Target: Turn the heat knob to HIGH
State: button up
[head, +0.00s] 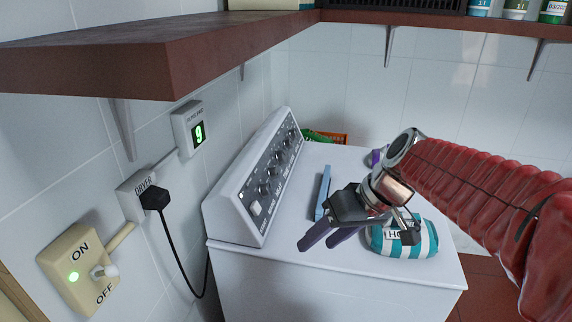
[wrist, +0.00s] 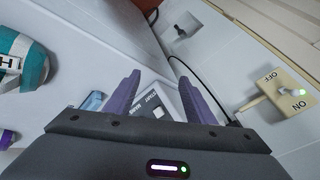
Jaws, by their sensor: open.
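The white dryer (head: 330,285) has a sloped grey control panel (head: 268,180) along its back left edge, with several dark knobs (head: 263,188) in a row and a light button (head: 256,208) at the near end. The labels are too small to read, so I cannot tell which knob is the heat knob. My gripper (head: 317,243) is above the near part of the dryer top, right of the panel and apart from it. Its two purple fingers are open and empty. In the wrist view the near end of the panel, with lettering like START (wrist: 152,104), shows between the fingers.
A teal-and-white striped item (head: 408,238) lies on the dryer top beside my gripper, and a blue bar (head: 323,193) lies behind it. A brown shelf (head: 165,55) overhangs at upper left. A plugged-in black cord (head: 176,245) and an ON/OFF switch (head: 80,270) are on the left wall.

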jog(key=w+a+n+y, duration=0.3)
jog(key=w+a+y, duration=0.1)
jog(key=w, duration=0.6)
jog(key=n+t+y, duration=0.3)
jog(key=n+y, duration=0.2)
jog(key=y, duration=0.2)
send_near(279, 172)
jog(key=shift+a+f, duration=0.15)
jog(key=shift+a, duration=0.25)
jog(key=shift+x, duration=3.75)
jog(key=shift+s, duration=0.1)
jog(key=shift+c, duration=0.5)
jog(key=c, duration=1)
